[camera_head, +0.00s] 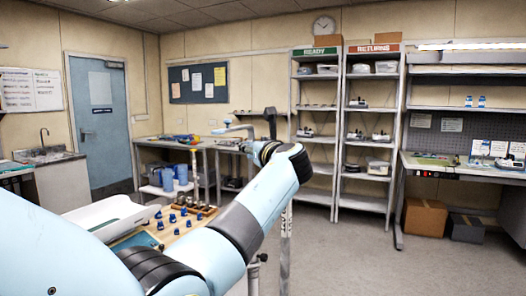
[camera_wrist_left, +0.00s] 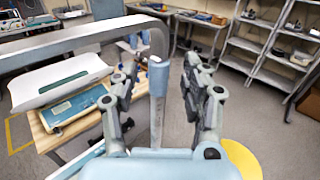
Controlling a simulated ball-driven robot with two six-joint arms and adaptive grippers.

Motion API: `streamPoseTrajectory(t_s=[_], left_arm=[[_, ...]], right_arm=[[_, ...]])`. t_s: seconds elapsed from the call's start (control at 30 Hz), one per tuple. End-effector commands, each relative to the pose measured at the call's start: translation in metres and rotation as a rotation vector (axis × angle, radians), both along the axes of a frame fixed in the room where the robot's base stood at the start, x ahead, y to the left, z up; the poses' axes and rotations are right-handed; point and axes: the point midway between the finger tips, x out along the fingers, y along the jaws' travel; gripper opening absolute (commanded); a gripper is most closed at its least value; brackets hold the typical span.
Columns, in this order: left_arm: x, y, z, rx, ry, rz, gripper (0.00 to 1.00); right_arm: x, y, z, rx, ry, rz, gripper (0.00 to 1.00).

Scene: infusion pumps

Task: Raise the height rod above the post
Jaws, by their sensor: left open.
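The height rod (camera_wrist_left: 157,37) is a grey bar that runs in from the left of the left wrist view and bends down in the middle. Below the bend is a pale blue sleeve (camera_wrist_left: 159,78), and a grey upright, which looks like the post (camera_wrist_left: 157,122), continues under it. My left gripper (camera_wrist_left: 160,72) is open, with one dark finger on each side of the upright. Contact cannot be told. My right gripper is not in view.
A white scale tray (camera_head: 104,214) and a wooden board with several blue pieces (camera_head: 175,216) stand near my left arm. A trolley with blue cups (camera_head: 167,180) is behind. Shelves (camera_head: 318,125) line the back wall.

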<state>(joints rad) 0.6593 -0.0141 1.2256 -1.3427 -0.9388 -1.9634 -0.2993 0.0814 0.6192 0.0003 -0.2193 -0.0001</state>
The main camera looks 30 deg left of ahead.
Motion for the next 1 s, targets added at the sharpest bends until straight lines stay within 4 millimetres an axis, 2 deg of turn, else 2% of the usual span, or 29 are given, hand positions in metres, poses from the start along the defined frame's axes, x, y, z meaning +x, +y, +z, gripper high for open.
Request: streamPoseTrajectory(t_s=[0.03,0.2,0.4,1.0], left_arm=[[-0.007,-0.011,-0.002,-0.003,-0.001,-0.003,0.47],[-0.031,-0.041,-0.002,-0.005,0.0,-0.003,0.47],[-0.049,-0.063,-0.002,-0.003,0.001,-0.001,0.47],[-0.054,-0.068,-0.001,-0.002,0.001,0.0,0.47]], right_arm=[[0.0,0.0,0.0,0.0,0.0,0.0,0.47],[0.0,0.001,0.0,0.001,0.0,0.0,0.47],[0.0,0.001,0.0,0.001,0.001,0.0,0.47],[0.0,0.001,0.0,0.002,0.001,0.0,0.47]])
